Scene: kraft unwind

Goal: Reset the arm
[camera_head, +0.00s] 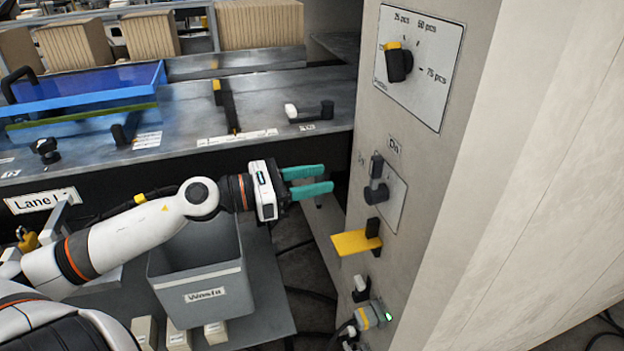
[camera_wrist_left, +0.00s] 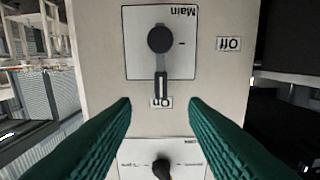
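My left gripper (camera_head: 327,179) has teal fingers and points right toward the grey machine cabinet (camera_head: 425,190). Its fingers are apart with nothing between them, short of the cabinet face. In the left wrist view the two fingertips (camera_wrist_left: 158,103) stand apart below the main switch (camera_wrist_left: 160,40), which appears upside down. The switch's black lever points to the "On" label (camera_wrist_left: 162,102); the "Off" label (camera_wrist_left: 229,44) is to the side. In the head view the main switch (camera_head: 376,193) has its lever up. My right gripper is in neither view.
A grey "Waste" bin (camera_head: 205,285) stands under my left forearm. A pcs dial (camera_head: 398,65) is high on the cabinet, and a yellow lever (camera_head: 355,242) juts out lower down. Behind are the metal bench (camera_head: 185,105), a blue clear cover (camera_head: 85,88) and cardboard stacks (camera_head: 262,24).

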